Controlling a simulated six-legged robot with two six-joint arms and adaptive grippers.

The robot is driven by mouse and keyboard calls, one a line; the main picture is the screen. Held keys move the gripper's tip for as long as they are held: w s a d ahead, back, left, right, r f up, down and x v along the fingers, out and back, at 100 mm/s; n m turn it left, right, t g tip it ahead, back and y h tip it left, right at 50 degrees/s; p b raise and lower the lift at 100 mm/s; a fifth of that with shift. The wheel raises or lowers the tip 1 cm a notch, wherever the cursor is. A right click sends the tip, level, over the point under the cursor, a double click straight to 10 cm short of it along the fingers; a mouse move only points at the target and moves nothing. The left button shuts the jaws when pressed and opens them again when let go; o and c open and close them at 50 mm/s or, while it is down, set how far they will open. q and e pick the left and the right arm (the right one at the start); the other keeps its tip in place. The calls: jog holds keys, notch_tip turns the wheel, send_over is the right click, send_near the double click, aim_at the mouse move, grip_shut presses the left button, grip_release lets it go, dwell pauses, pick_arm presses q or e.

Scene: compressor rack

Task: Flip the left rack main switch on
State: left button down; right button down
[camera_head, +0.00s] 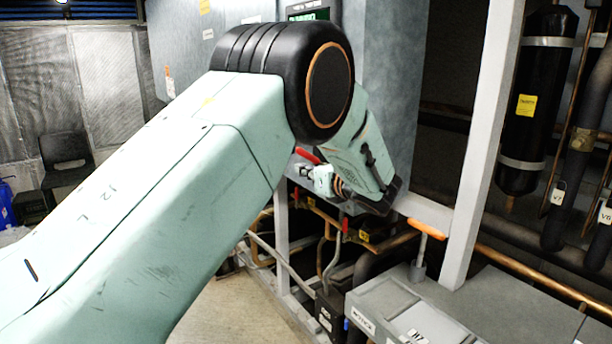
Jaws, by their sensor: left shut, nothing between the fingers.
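My left arm comes in from the left and crosses the middle of the head view. Its left gripper (304,172) is small and partly covered by my own arm; it is shut and empty, in front of the lower part of the grey rack cabinet (392,75). I cannot tell whether it touches anything. No main switch can be made out; my arm hides much of the cabinet front. A dark display with green text (310,13) shows at the cabinet's top. My right gripper is not in view.
A grey compressor block (400,305) is at lower right. A dark chair (65,160) stands far left.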

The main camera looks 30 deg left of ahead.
pick_arm(q)
jog(key=shift+w+d+r, duration=0.15)
jog(key=shift+w+r, duration=0.2)
jog(key=shift+r, duration=0.25)
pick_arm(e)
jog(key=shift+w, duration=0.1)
pick_arm(q)
jog(key=shift+r, duration=0.4)
jog(key=shift+f, duration=0.15)
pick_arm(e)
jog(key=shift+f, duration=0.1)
